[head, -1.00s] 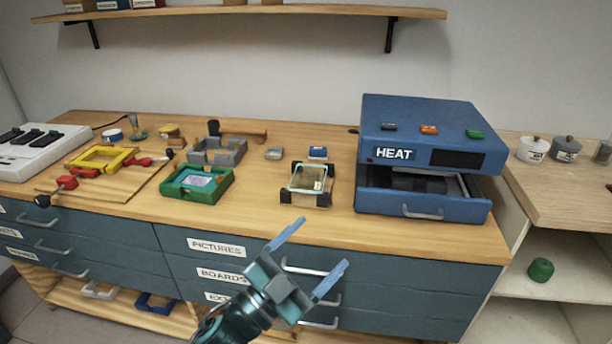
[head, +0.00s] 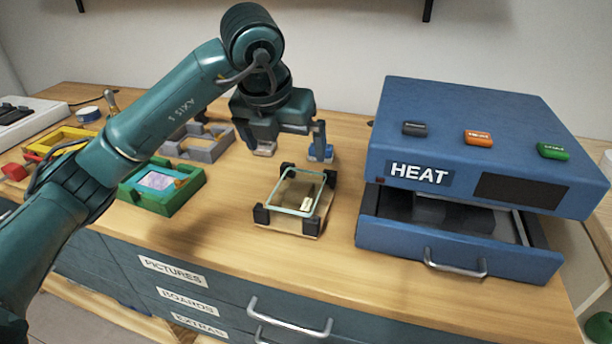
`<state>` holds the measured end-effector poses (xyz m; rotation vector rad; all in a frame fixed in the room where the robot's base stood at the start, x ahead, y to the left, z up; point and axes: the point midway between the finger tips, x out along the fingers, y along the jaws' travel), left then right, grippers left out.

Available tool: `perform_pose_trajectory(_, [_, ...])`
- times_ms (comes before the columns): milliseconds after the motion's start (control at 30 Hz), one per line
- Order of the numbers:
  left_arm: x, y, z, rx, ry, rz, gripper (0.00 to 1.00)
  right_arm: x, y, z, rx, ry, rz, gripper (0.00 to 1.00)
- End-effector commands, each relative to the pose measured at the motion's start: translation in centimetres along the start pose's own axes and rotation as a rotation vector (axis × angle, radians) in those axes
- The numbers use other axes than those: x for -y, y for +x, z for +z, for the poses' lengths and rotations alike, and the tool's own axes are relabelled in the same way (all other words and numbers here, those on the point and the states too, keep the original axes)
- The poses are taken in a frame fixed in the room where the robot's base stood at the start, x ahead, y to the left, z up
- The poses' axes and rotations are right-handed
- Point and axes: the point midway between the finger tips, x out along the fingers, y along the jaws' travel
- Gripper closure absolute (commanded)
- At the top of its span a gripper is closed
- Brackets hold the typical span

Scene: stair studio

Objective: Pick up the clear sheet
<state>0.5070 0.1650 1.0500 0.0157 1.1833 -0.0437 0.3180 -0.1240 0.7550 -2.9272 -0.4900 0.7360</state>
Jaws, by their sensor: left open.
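The clear sheet (head: 300,181) is a see-through pane with a pale greenish edge. It lies on a small wooden stand (head: 286,226) with black corner blocks, in the middle of the counter. A small pale tab shows at its right side. My left gripper (head: 286,150) is open and empty, its fingers pointing down. In the picture it is just above the stand, apart from the sheet; its exact height is hard to tell. My right gripper is out of view.
A blue heat press (head: 419,216) with its drawer partly out stands to the right. A green tray (head: 190,194) with a picture and a grey frame (head: 208,150) lie left, partly behind my arm.

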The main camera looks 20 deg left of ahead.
Motion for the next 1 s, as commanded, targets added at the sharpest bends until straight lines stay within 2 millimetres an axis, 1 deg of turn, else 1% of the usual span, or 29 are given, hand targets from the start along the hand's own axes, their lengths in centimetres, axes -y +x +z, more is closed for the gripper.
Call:
perform_pose_trajectory(67, [-0.3, 0.7, 0.0, 0.001, -0.006, 0.017, 0.00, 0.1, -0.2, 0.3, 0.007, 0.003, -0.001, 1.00])
perform_pose_trajectory(300, [-0.3, 5.2, 0.0, -0.001, -0.005, 0.017, 0.00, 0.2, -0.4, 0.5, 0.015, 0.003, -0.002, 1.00])
perform_pose_trajectory(400, [-0.3, 6.6, 0.1, 0.001, -0.006, 0.016, 0.00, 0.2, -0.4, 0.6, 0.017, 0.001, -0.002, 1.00])
perform_pose_trajectory(667, [-0.2, 8.6, 0.1, 0.001, -0.004, 0.014, 0.00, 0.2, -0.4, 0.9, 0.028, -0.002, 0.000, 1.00])
perform_pose_trajectory(900, [0.1, 12.1, 0.1, 0.000, -0.004, 0.014, 0.00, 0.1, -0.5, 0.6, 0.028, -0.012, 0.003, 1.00])
perform_pose_trajectory(1000, [0.1, 12.8, 0.1, 0.002, -0.004, 0.014, 0.00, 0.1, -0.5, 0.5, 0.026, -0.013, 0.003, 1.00])
